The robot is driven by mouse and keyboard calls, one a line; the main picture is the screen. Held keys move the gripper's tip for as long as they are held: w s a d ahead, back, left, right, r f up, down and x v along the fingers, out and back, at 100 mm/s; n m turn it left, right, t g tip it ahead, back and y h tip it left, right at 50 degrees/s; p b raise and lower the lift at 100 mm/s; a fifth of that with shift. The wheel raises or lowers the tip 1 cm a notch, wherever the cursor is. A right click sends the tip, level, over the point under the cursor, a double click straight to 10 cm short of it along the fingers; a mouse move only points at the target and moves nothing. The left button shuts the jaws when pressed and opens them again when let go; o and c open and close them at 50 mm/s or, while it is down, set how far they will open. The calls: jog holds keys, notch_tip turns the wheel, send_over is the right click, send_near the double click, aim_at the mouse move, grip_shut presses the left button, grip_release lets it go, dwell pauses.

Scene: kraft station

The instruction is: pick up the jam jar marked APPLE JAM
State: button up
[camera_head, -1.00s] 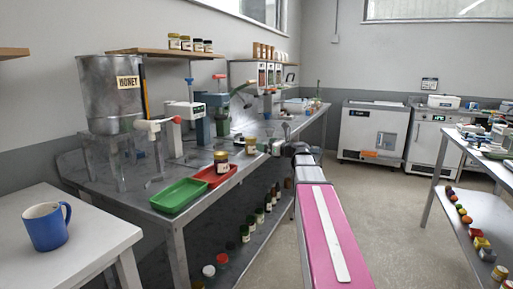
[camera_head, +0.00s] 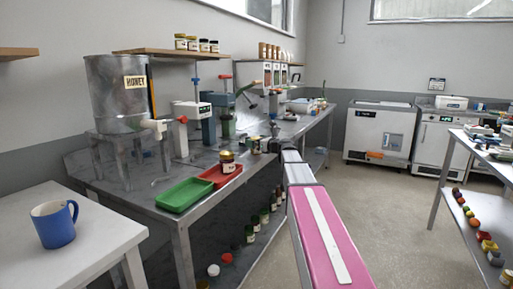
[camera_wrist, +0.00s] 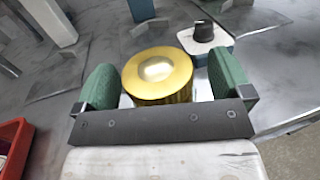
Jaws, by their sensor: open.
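A jar with a gold lid (camera_wrist: 157,72) stands on the metal bench between the two green finger pads of my gripper (camera_wrist: 163,84). The pads are apart, with a small gap to the lid, so my gripper is open around it. Its label is hidden in the wrist view. In the head view this jar (camera_head: 255,147) is small and partly covered by my gripper (camera_head: 267,146). Another gold-lidded jar (camera_head: 228,163) stands at the red tray. I cannot read either label.
The red tray (camera_wrist: 14,148) lies at lower left in the wrist view; the green tray (camera_head: 184,195) is beside it. The honey tank (camera_head: 117,95) and presses line the bench's back.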

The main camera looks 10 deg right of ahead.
jog(key=shift+w, duration=0.1)
jog(key=c, duration=1.2)
jog(key=shift+c, duration=0.2)
